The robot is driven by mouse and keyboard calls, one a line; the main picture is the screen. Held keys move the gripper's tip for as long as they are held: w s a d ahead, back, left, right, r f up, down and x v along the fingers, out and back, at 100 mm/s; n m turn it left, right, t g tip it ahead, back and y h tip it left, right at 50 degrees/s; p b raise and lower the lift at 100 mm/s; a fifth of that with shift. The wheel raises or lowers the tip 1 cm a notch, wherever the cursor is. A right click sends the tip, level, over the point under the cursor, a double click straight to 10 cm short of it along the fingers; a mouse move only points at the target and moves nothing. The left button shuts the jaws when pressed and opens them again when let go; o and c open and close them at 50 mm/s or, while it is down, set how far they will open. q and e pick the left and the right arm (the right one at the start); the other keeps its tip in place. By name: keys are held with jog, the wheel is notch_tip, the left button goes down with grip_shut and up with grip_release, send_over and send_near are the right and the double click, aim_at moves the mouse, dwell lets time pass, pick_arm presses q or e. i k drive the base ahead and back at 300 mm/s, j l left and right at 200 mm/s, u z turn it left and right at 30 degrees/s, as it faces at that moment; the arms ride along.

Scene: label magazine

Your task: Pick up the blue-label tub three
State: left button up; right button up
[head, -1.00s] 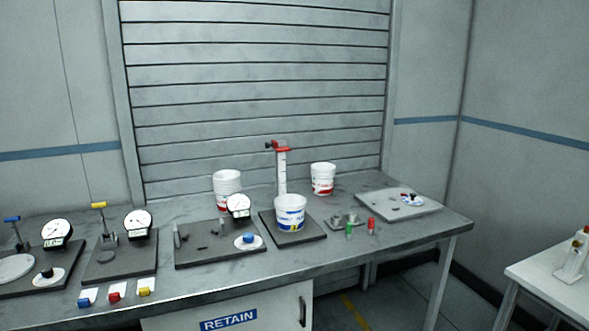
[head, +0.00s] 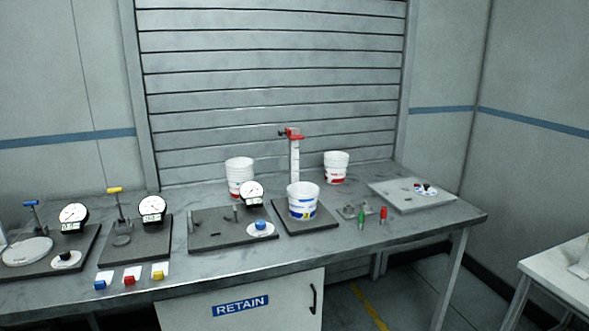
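A white tub with a blue and yellow label (head: 302,203) stands upright on a dark square plate (head: 322,225) on the grey workbench. It is in front of a post with a red top (head: 294,160). I cannot read a number on its label with certainty. Two other white tubs with red labels stand farther back: one at the left (head: 240,174), partly hidden by a dial gauge, and one at the right (head: 336,168). Neither of my grippers shows in the head view.
Dial gauges (head: 152,208) on dark plates fill the bench's left half. Small blue, red and yellow blocks (head: 130,276) lie near the front edge. A green and a red cylinder (head: 383,215) stand right of the blue-label tub. A pale board (head: 412,196) lies at right. A white side table (head: 560,280) stands lower right.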

aim_at(303, 202)
jog(key=i+l+z, duration=0.1)
jog(key=i+l, duration=0.2)
jog(key=i, duration=0.15)
jog(key=i+l+z, duration=0.1)
jog(key=i+l, duration=0.15)
jog(key=i, duration=0.15)
jog(key=i+l+z, duration=0.1)
jog(key=i+l, duration=0.15)
jog(key=i, duration=0.2)
